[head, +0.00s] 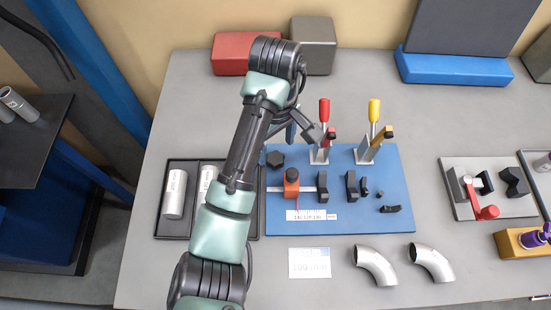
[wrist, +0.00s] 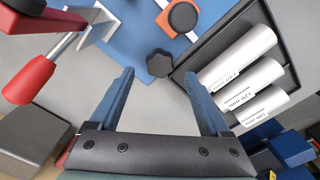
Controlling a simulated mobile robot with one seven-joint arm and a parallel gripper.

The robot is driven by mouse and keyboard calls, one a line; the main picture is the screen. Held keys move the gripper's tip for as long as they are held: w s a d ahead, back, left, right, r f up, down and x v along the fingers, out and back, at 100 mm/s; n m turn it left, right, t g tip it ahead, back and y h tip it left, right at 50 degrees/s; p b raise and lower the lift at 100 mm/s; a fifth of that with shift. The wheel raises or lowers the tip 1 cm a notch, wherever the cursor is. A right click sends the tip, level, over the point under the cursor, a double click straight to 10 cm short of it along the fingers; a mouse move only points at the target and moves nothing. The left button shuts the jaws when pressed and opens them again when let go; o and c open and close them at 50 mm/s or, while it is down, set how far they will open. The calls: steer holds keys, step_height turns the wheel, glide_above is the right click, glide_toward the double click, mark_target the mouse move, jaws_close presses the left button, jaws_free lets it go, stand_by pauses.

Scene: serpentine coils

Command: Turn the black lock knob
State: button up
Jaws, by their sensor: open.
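A black lobed knob (head: 275,158) sits at the upper left corner of the blue plate (head: 350,220). In the wrist view this lobed knob (wrist: 159,62) lies just beyond and between my fingertips, apart from them. A second, round black knob (wrist: 183,17) sits on an orange block in the wrist view, farther out. The orange block (head: 291,188) stands on a pale rail on the plate. I cannot tell by name which knob is the lock knob. My gripper (wrist: 159,76) is open and empty; in the head view it (head: 291,131) is partly hidden by my arm.
A red-handled clamp (head: 324,112) and a yellow-handled clamp (head: 374,112) stand upright on the plate's far side. A black tray (head: 192,165) with metal tubes lies left of the plate. Two steel elbows (head: 375,265) (head: 432,262) lie in front. A red box (head: 240,50) stands behind.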

mark_target(276, 158)
steer(key=shift+f, duration=2.15)
steer(key=shift+c, duration=0.2)
jaws_close()
